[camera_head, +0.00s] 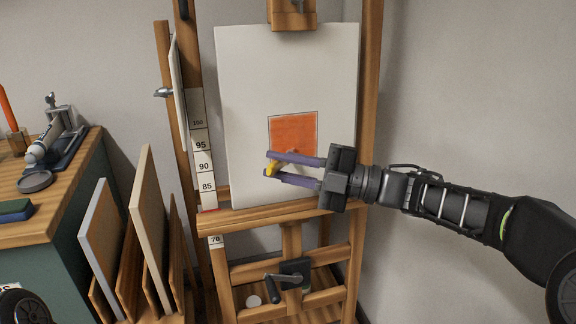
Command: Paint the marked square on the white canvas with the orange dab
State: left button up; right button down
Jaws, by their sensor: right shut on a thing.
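The white canvas (245,85) stands upright on the wooden easel. The marked square (293,130) is in its lower right part, and most of what shows inside the outline is orange. My right gripper (269,165) is in front of the square's lower edge, shut on a small yellow thing (273,164); I cannot tell its full shape. An orange tip seems to show just above it, against the painted area. The gripper hides the square's lower edge in part. My left gripper is not in view. I cannot make out the source of the orange dab.
The easel's wooden ledge (250,218) runs just below the canvas, with a crank (290,275) under it. Several panels (150,215) stand in a rack at the lower left. The wall side at right is free.

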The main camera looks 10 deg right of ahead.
jog(key=shift+s+a, duration=0.1)
jog(key=shift+a, duration=0.25)
jog(key=shift+a, duration=1.2)
jog(key=shift+a+b, duration=0.45)
jog(key=shift+a, duration=0.55)
jog(key=shift+s, duration=0.1)
